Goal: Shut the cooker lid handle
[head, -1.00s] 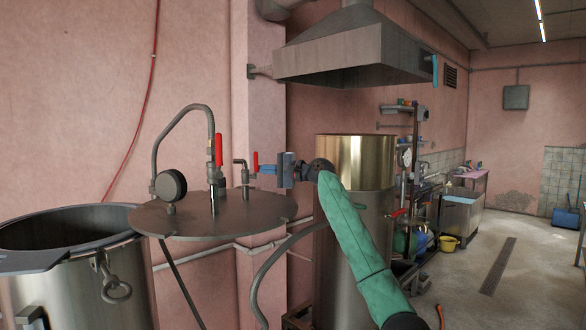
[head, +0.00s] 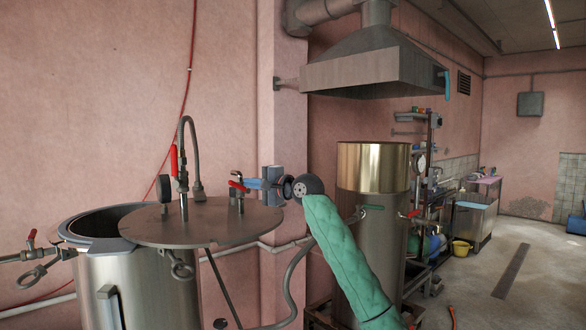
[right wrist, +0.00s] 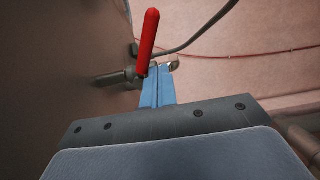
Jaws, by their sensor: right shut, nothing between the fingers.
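The cooker (head: 140,290) is a steel pot at the lower left. Its round grey lid (head: 215,228) lies out to the right, overlapping the right part of the pot; the left part of the opening (head: 100,220) shows dark. On the lid stand a red-handled valve (head: 174,160), a bent pipe and a second, smaller red handle (head: 238,186). My right gripper (head: 247,183) is shut and empty, its blue fingers beside this smaller handle. In the right wrist view the red handle (right wrist: 148,40) rises just beyond the fingertips (right wrist: 157,72); touching cannot be told. My left gripper is out of view.
A tall steel vessel (head: 372,168) stands right of my arm under a hood (head: 375,75). A pipe with a red-handled valve (head: 31,236) runs to the pot's left side. Open floor (head: 530,270) lies at the right.

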